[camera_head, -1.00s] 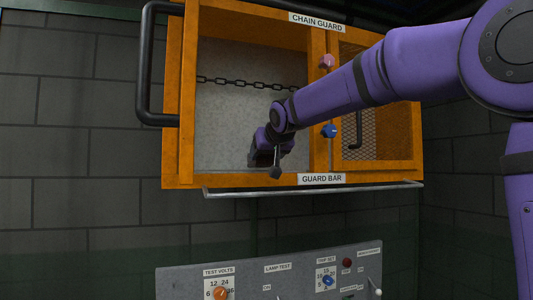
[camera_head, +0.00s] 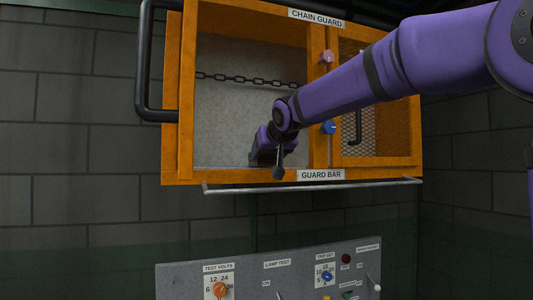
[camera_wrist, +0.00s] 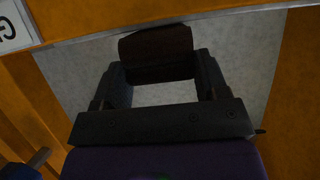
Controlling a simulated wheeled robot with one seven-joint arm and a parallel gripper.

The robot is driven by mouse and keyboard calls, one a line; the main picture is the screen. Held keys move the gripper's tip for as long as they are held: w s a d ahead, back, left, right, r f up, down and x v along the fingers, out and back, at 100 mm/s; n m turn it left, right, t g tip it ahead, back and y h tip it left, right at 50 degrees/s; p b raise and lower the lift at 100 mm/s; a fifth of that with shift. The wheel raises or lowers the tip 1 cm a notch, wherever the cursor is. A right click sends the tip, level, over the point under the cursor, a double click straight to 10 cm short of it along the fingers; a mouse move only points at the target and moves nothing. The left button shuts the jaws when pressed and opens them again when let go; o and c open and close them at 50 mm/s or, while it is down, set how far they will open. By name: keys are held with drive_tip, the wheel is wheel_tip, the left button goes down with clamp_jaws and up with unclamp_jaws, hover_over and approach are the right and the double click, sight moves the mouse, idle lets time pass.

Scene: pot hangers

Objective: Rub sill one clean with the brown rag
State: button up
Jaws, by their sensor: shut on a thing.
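My gripper (camera_wrist: 158,62) is shut on the brown rag (camera_wrist: 157,47), a dark brown block-like bundle between its two fingers in the wrist view. In the head view my gripper (camera_head: 268,160) is inside the left bay of the orange cabinet (camera_head: 172,110), low down near the bottom edge. The rag is hidden there behind my wrist. A pale strip, perhaps a sill (camera_wrist: 190,18), runs along the bay's edge by the rag in the wrist view. I cannot tell whether the rag touches it, and no label for sill one is readable.
A chain (camera_head: 240,81) hangs across the bay above my gripper. A black handle (camera_head: 146,70) juts out at left. A metal guard bar (camera_head: 310,187) runs below the cabinet. Pink (camera_head: 327,57) and blue (camera_head: 329,127) knobs sit on the divider. A control panel (camera_head: 190,275) is below.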

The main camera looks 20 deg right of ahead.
drive_tip(key=shift+s+f, duration=0.15)
drive_tip(key=shift+s, duration=0.8)
drive_tip(key=shift+w, duration=0.1)
drive_tip(key=shift+w, duration=1.95)
drive_tip(key=shift+r, duration=2.15)
drive_tip(key=s, duration=2)
drive_tip(key=shift+s, duration=0.15)
